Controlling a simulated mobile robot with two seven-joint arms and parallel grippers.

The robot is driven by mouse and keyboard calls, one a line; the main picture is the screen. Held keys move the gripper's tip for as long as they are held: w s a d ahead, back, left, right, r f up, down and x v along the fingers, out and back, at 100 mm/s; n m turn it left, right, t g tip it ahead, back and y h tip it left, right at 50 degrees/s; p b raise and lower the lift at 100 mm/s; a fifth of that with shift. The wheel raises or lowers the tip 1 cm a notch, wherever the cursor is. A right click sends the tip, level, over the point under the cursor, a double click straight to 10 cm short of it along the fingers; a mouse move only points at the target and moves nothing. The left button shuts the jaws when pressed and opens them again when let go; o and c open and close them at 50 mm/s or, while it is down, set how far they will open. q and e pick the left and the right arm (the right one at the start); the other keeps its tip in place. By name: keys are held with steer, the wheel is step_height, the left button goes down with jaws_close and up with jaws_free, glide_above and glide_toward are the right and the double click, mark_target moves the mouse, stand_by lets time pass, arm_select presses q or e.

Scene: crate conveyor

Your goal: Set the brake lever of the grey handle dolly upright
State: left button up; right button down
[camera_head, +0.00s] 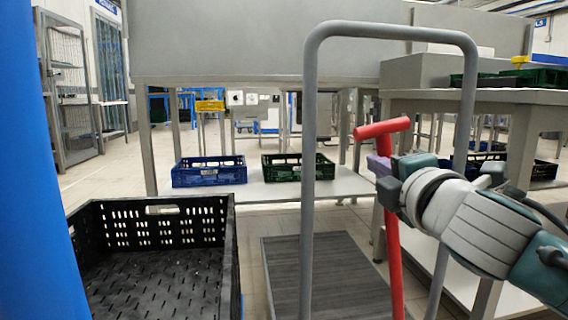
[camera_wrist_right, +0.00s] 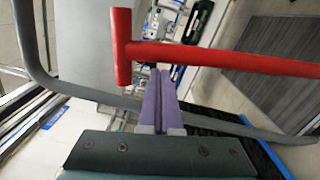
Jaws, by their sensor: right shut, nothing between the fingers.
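The grey handle dolly shows in the head view as a tall grey tube handle (camera_head: 309,150) over a dark ribbed deck (camera_head: 335,270). The brake lever (camera_head: 394,245) is a red rod with a red crossbar on top. In the head view it stands close to upright, with a slight lean. My right gripper (camera_head: 379,166) is shut and empty, its purple fingers just below the crossbar. In the right wrist view the lever (camera_wrist_right: 225,57) crosses just beyond the fingertips (camera_wrist_right: 163,75); I cannot tell whether they touch. The lever's foot is out of view. My left gripper is not in view.
A black crate (camera_head: 160,203) stands at the lower left. A blue crate (camera_head: 209,171) and a green crate (camera_head: 297,167) sit on a low shelf behind the handle. A table (camera_head: 455,97) with crates is at the right. A large blue shape (camera_head: 38,190) fills the left edge.

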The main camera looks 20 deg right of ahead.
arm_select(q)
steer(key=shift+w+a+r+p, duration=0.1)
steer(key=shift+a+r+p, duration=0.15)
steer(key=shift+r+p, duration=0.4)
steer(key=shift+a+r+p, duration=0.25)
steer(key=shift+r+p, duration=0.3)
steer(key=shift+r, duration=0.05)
arm_select(e)
steer(key=s+d+r+m, duration=0.1)
steer(key=s+d+m, duration=0.2)
steer(key=d, duration=1)
steer(key=shift+r, duration=0.35)
